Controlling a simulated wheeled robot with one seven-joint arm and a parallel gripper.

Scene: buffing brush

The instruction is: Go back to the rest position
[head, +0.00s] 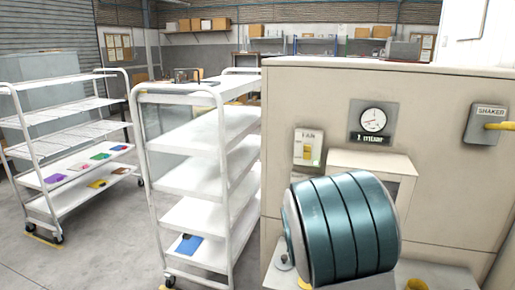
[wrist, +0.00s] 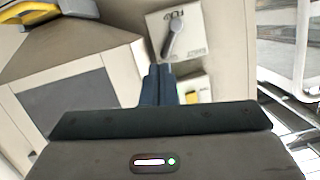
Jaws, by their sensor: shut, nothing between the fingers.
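My gripper (wrist: 158,72) shows in the wrist view with its two blue fingers together and nothing between them. The fingertips point at the front of a beige cabinet, near a light switch plate with a grey lever (wrist: 175,35). I cannot tell whether they touch it. In the head view my gripper is not seen. The beige cabinet (head: 300,95) stands at the right there, with a round gauge (head: 373,119) and a small switch plate (head: 307,148) on its front. A teal drum with dark bands (head: 345,225) is in front of the cabinet and hides part of it.
A grey shaker box (head: 488,122) with a yellow handle is on the cabinet's right. A white shelf cart (head: 200,175) stands close left of the cabinet. Another cart (head: 75,135) with coloured items is farther left. Grey floor shows between the carts and at the lower left.

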